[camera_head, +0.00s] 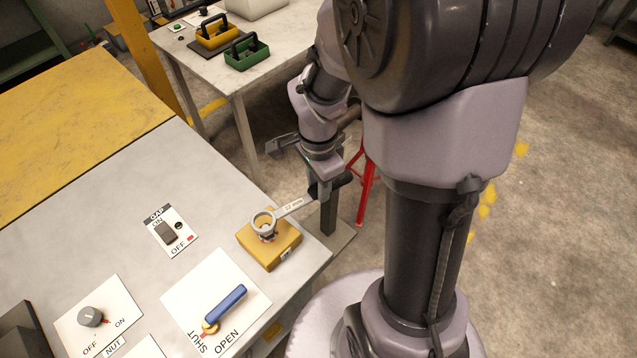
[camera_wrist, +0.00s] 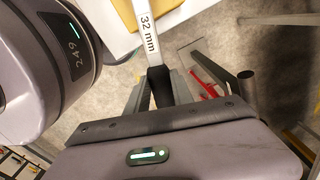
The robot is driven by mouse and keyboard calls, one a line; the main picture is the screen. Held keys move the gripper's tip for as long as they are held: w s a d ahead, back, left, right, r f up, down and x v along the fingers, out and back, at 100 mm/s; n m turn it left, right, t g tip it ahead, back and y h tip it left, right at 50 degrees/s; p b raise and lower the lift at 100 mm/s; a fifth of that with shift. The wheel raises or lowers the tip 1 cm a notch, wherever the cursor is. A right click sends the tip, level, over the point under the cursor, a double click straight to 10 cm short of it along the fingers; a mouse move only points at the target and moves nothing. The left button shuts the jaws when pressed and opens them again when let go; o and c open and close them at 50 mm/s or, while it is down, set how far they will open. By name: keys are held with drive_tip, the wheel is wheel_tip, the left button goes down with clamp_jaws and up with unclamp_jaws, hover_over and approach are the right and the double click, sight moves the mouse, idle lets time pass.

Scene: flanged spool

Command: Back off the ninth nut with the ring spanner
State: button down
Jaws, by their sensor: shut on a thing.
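The ring spanner (camera_head: 292,207) is a grey flat bar with a ring end. My gripper (camera_head: 322,187) is shut on its handle end, just beyond the table edge. In the wrist view the spanner (camera_wrist: 148,35) reads "32 mm" and runs up and away from my gripper (camera_wrist: 159,88). The ring end lies over the top of a yellow block (camera_head: 281,250) on the table's right corner. Something small with red shows under the ring; I cannot tell whether the ring is seated around a nut. No flanged spool or row of nuts can be made out.
The grey table (camera_head: 120,210) carries a GAP switch panel (camera_head: 171,231), a NUT knob (camera_head: 90,316) and a blue-handled SHUT/OPEN valve (camera_head: 225,301). A dark post (camera_head: 328,217) and red stand (camera_head: 367,190) are close to my gripper. A second table (camera_head: 205,70) holds green and yellow carriers.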

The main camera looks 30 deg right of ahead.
sight(311, 189)
wheel_tip(311, 189, down, 5)
drive_tip(key=b, duration=0.4)
drive_tip(key=shift+b, duration=0.3)
drive_tip(key=shift+r, duration=0.1)
drive_tip(key=shift+w+a+n+p, duration=0.2)
drive_tip(key=shift+w+n+p, duration=0.25)
drive_tip(key=shift+w+n, duration=0.55)
drive_tip(key=shift+w, duration=0.4)
